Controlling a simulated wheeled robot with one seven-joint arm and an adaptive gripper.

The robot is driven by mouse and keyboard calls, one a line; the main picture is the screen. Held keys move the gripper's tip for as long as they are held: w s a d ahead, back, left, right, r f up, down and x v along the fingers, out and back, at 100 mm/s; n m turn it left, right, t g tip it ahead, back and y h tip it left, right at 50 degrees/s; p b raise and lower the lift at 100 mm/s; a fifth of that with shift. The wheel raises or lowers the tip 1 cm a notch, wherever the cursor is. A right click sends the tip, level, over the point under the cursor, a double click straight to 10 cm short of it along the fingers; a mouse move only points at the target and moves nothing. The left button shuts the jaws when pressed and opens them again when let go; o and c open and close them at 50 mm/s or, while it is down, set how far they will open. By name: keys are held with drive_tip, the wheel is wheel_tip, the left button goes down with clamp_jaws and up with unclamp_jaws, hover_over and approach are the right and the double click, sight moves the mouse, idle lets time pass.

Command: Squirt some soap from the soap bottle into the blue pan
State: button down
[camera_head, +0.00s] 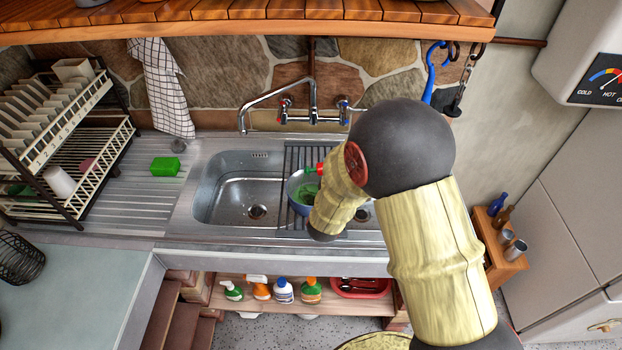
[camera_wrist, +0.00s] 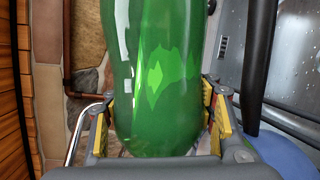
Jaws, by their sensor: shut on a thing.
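My gripper (camera_wrist: 160,118) is shut on a green soap bottle (camera_wrist: 155,75), with a yellow-padded finger on each side of it in the wrist view. In the head view my forearm hides the gripper and most of the bottle; a small red and green piece, perhaps its cap, shows beside the arm. The blue pan (camera_head: 298,208) sits on the dark rack over the sink, partly behind my arm. Green shows inside the pan; I cannot tell whether it is soap or part of the bottle. A blue edge (camera_wrist: 285,155), likely the pan, shows at lower right in the wrist view.
The steel sink (camera_head: 230,190) has a tap (camera_head: 312,100) behind it. A green sponge (camera_head: 165,166) and a dish rack (camera_head: 60,150) stand left. Several bottles sit on the shelf below. A wooden shelf (camera_head: 230,12) overhangs the back wall.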

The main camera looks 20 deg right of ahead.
drive_tip(key=shift+a+r+n+p, duration=0.15)
drive_tip(key=shift+n+p, duration=0.15)
drive_tip(key=shift+n, duration=0.3)
idle(1.5)
